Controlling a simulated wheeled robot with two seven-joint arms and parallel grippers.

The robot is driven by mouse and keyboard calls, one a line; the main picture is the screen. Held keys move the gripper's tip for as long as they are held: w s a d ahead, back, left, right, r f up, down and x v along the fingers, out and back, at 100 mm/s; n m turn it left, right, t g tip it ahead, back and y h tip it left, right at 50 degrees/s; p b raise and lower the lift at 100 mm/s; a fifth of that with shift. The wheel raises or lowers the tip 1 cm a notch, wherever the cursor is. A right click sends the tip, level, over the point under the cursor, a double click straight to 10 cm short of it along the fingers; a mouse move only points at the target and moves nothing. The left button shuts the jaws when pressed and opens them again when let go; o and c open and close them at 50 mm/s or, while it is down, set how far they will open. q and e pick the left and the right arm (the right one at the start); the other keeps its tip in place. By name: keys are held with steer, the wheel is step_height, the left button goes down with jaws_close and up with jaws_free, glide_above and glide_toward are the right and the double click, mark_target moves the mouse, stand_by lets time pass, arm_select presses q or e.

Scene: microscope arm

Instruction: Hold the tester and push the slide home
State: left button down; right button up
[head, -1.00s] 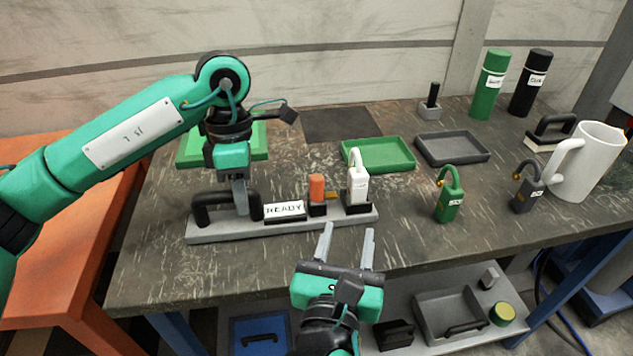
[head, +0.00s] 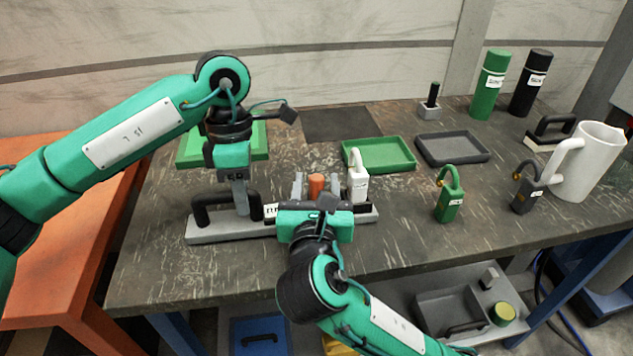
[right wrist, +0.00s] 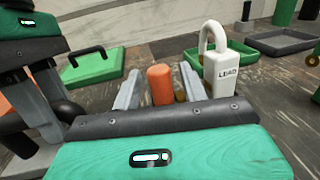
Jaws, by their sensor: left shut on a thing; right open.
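The tester is a long grey base (head: 203,231) on the table with a black handle (head: 200,208) at its left end. My left gripper (head: 241,205) is shut on that handle. An orange slide knob (head: 316,184) stands upright near the base's right part. My right gripper (head: 316,186) is open, with one finger on each side of the knob. In the right wrist view the knob (right wrist: 161,84) is between the fingers, with gaps visible. A white padlock (head: 357,180) marked LEAD stands just right of it. The READY sign (head: 270,210) is mostly hidden by my right gripper.
Behind are a green tray (head: 378,165) and a grey tray (head: 452,160). A green padlock (head: 449,203), a dark grey padlock (head: 524,195) and a white mug (head: 588,165) stand to the right. The table between the tester and the green padlock is clear.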

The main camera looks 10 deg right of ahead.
arm_select(q)
steer(key=shift+r, duration=0.1)
arm_select(e)
steer(key=shift+w+d, duration=0.1)
steer(key=shift+w, duration=0.3)
jaws_close()
steer(key=shift+d, duration=1.35)
jaws_free()
steer(key=s, duration=0.2)
steer(key=s+a, duration=0.1)
steer(key=s, duration=0.4)
steer(key=shift+s+a, duration=0.25)
steer(key=shift+a, duration=0.05)
